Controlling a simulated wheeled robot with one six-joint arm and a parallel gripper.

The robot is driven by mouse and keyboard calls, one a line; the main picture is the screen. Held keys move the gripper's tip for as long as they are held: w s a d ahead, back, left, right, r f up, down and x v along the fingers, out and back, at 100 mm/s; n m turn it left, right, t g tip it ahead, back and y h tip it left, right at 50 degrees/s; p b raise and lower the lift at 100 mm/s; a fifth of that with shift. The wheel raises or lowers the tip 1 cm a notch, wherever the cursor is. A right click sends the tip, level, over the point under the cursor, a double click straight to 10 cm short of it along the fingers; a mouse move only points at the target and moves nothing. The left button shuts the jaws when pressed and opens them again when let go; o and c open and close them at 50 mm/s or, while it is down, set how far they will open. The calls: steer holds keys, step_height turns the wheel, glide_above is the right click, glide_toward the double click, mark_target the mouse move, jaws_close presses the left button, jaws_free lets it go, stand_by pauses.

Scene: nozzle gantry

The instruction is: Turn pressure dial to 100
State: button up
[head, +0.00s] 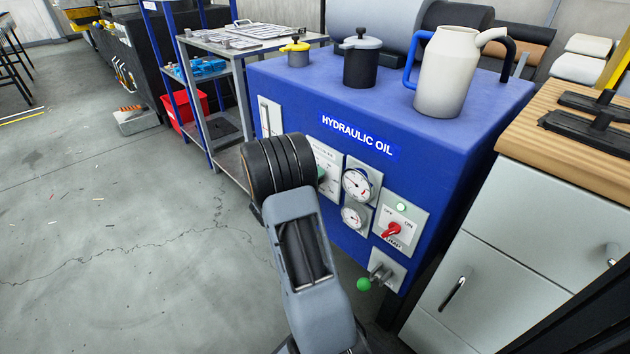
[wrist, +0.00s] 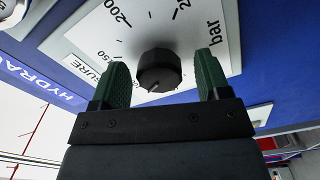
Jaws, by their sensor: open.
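The pressure dial is a black ridged knob (wrist: 158,71) on a white plate (wrist: 140,25). In the wrist view the plate shows tilted, with 200, part of another number starting with 2, and "bar" readable. A pale mark on the knob points to the lower left of the picture; the scale there is hidden. My gripper (wrist: 161,64) is open, one green finger on each side of the knob, with a gap visible on both sides. In the head view my arm covers the knob; part of the dial plate (head: 326,158) and a bit of a green finger show.
On the blue hydraulic oil unit (head: 450,140) are two round gauges (head: 357,185), a red pump switch (head: 391,230) with a green lamp, and a green-tipped lever (head: 364,284). A white jug (head: 447,75) stands on top.

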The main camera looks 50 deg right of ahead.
steer(key=shift+a, duration=0.1)
steer(key=w+a+p, duration=0.1)
steer(key=a+p, duration=0.1)
steer(key=a, duration=1.1)
steer(key=shift+a+p, duration=0.3)
steer(key=shift+p, duration=0.1)
steer(key=s+a+r+g+y+p, duration=0.1)
steer(key=s+a+r+y+p, duration=0.15)
steer(key=r+p, duration=0.4)
steer(key=s+a+r+y+p, duration=0.25)
steer(key=r+p, duration=0.25)
steer(key=r, duration=0.3)
steer(key=s+a+r+g+y+p, duration=0.1)
steer(key=s+r+y+p, duration=0.3)
steer(key=r+p, duration=0.25)
steer(key=s+a+r+n+t+y+p, duration=0.1)
steer(key=a+r+n+t+y+p, duration=0.1)
steer(key=a+r+p, duration=0.5)
steer(key=s+a+r+n+t+y+p, duration=0.1)
steer(key=a+r+t+y+p, duration=0.3)
steer(key=r, duration=1)
steer(key=a+n+y+p, duration=0.1)
steer(key=a+y+p, duration=0.2)
steer(key=p, duration=0.1)
steer(key=shift+s+a+t, duration=0.15)
steer(key=shift+s+t, duration=0.1)
steer(key=shift+t, duration=0.05)
